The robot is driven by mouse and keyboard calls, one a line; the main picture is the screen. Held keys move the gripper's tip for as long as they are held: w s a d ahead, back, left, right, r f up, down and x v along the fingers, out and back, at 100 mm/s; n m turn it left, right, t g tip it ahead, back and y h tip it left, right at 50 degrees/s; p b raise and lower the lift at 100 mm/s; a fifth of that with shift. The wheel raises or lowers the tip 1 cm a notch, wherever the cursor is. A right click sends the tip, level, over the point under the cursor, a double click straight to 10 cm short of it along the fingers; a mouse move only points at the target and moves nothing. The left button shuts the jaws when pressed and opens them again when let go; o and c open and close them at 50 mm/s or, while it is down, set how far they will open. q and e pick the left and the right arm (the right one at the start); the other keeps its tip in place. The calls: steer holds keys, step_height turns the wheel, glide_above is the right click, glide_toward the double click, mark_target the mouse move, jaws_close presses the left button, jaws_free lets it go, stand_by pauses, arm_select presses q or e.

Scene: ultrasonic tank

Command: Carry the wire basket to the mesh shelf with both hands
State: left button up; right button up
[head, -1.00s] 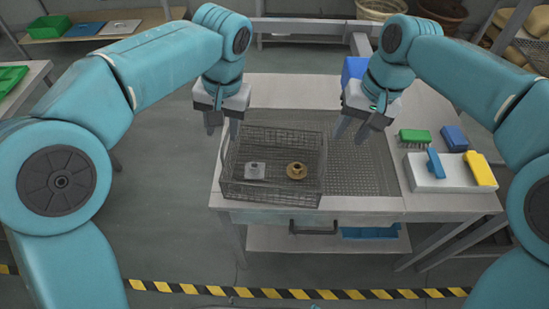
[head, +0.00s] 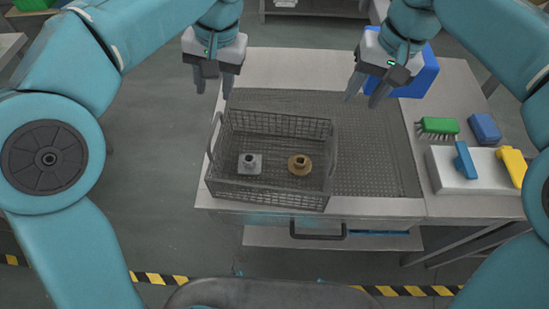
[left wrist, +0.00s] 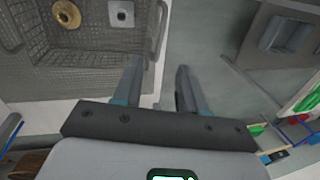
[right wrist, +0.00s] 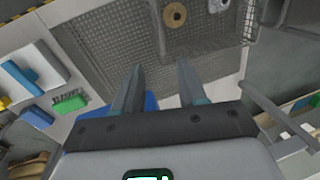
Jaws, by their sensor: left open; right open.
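The grey wire basket (head: 270,198) stands upright on the table at the left of the mesh surface (head: 375,160), covering part of it. A silver block with a round boss (head: 250,163) and a brass flanged part (head: 299,164) lie inside. The basket has a left handle (head: 213,135) and a right handle (head: 333,148). My left gripper (head: 213,86) is open and empty, behind the left handle. My right gripper (head: 366,97) is open and empty, behind and right of the right handle. The basket also shows in the left wrist view (left wrist: 95,80) and right wrist view (right wrist: 245,25), apart from the fingers.
A blue box (head: 420,78) stands behind my right gripper. A green brush (head: 438,126), a blue block (head: 485,128) and a white tray (head: 455,182) with blue and yellow tools occupy the table's right side. A drawer handle (head: 318,234) is below the front edge.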

mark_target(212, 129)
arm_select(q)
steer(key=a+f, duration=0.1)
steer(key=f, duration=0.4)
steer(key=a+f, duration=0.1)
steer(key=f, duration=0.4)
steer(key=a+f, duration=0.1)
steer(key=f, duration=0.4)
steer(key=shift+s+a+f, duration=0.1)
steer(key=shift+s+a, duration=0.1)
arm_select(e)
steer(key=a+f, duration=0.1)
steer(key=f, duration=0.4)
steer(key=a+f, duration=0.1)
steer(key=f, duration=0.4)
steer(key=a+f, duration=0.1)
steer(key=f, duration=0.4)
steer(key=shift+s+a+f, duration=0.15)
steer(key=shift+s, duration=0.05)
arm_select(q)
steer(key=shift+f, duration=0.3)
arm_select(e)
steer(key=shift+f, duration=0.3)
arm_select(q)
steer(key=shift+d, duration=0.1)
steer(key=shift+s, duration=0.1)
arm_select(e)
steer(key=shift+s, duration=0.1)
